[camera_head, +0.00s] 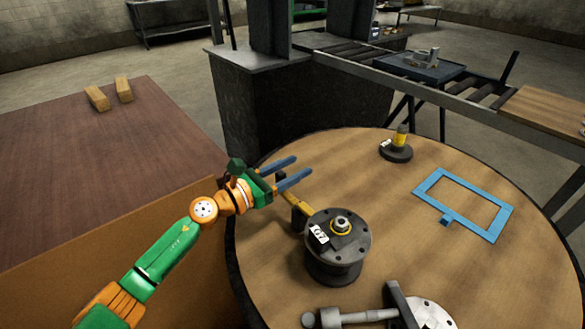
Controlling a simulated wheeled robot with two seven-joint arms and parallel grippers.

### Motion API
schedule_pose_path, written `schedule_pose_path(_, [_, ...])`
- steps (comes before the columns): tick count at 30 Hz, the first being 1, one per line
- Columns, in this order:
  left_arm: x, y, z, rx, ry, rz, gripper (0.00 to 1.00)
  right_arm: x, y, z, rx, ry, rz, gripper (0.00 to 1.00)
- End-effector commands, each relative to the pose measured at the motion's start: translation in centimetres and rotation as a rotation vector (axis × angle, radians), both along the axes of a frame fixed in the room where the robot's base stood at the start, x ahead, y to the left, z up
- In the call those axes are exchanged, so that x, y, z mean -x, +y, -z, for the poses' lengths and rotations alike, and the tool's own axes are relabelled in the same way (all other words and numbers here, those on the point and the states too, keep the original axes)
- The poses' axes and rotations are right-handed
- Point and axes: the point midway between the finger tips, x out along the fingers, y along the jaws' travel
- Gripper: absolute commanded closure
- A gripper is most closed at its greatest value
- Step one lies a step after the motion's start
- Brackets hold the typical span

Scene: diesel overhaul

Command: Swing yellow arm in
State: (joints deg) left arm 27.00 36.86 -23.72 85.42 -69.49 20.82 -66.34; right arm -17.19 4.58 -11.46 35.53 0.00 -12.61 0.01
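The yellow arm (295,201) is a short yellow bar by a small dark post, at the upper left of a dark flanged drum (337,262). The drum stands upright on the round wooden table (290,290), with a white label, a nut and a yellow ring on top. My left gripper (303,165) is just above and behind the yellow arm in the picture. Its two blue fingers are apart with nothing visible between them. Whether it touches the yellow arm I cannot tell. My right gripper is not in view.
A dark disc with a yellow-topped post (397,151) and a blue rectangular frame (429,183) lie farther back and right. A grey shaft (365,317) lies at the front. A brown table (80,180) is at left, and a roller conveyor (345,55) stands behind.

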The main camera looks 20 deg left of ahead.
Motion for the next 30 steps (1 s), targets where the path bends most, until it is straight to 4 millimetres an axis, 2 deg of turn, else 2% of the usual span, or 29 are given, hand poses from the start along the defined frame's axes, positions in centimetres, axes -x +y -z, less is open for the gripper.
schedule_pose_path(4, [0.7, 0.6, 0.2, -0.001, 0.002, -0.002, 0.45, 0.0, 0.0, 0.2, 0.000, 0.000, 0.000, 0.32])
schedule_pose_path(9, [3.8, 2.7, 0.5, -0.005, 0.002, 0.000, 0.45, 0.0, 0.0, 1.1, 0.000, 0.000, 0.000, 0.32])
schedule_pose_path(14, [5.5, 3.9, 0.3, -0.003, 0.002, 0.001, 0.45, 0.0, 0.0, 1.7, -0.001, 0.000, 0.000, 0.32])
schedule_pose_path(30, [5.7, 4.0, 0.0, 0.000, 0.000, 0.001, 0.45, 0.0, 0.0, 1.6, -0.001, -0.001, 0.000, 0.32])
